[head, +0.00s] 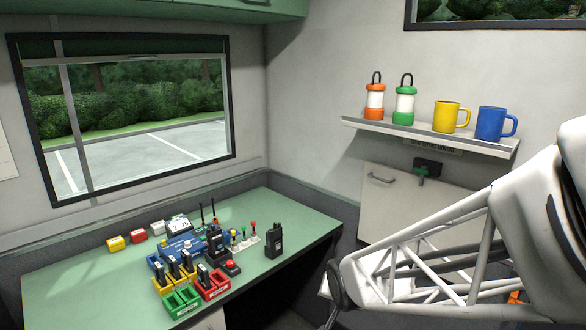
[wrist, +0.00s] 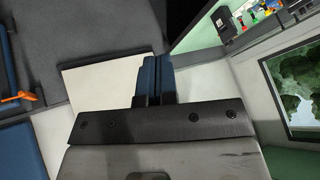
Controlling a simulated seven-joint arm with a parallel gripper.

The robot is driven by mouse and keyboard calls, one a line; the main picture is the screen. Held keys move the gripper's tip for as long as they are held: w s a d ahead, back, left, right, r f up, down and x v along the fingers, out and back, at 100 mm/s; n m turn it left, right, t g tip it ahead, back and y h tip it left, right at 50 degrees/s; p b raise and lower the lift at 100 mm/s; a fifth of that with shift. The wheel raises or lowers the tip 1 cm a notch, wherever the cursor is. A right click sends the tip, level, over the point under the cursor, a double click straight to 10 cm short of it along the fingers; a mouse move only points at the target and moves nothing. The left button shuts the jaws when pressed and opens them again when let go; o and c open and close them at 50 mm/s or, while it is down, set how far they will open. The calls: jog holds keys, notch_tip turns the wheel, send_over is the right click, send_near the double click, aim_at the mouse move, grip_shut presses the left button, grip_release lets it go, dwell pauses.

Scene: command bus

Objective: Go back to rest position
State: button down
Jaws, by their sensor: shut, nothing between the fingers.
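My gripper (wrist: 155,64) shows in the wrist view, with its dark blue fingers together and nothing held between them. It is clear of the table, with a pale panel and dark grey floor behind the fingers. In the head view my white lattice arm reaches in from the right, in front of the far wall and right of the green table (head: 90,272). My fingertips cannot be made out in the head view.
The table holds a black radio (head: 274,240), a red bin (head: 212,287), a green bin (head: 181,301) and several small devices. A wall shelf (head: 430,134) carries two lanterns, a yellow mug (head: 447,117) and a blue mug (head: 491,124). The table's left part is clear.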

jog(key=s+d+r+n+g, duration=0.1)
jog(key=s+d+r, duration=0.1)
jog(key=s, duration=0.5)
jog(key=s+d+r+n+g, duration=0.1)
jog(key=s+d+r+g, duration=0.1)
jog(key=s+r, duration=0.3)
jog(key=s+d+r+n+g+h, duration=0.1)
jog(key=s+d+r, duration=0.3)
jog(key=s, duration=0.5)
jog(key=shift+s+d+g, duration=0.2)
jog(key=shift+s+g, duration=0.15)
jog(key=shift+g, duration=0.05)
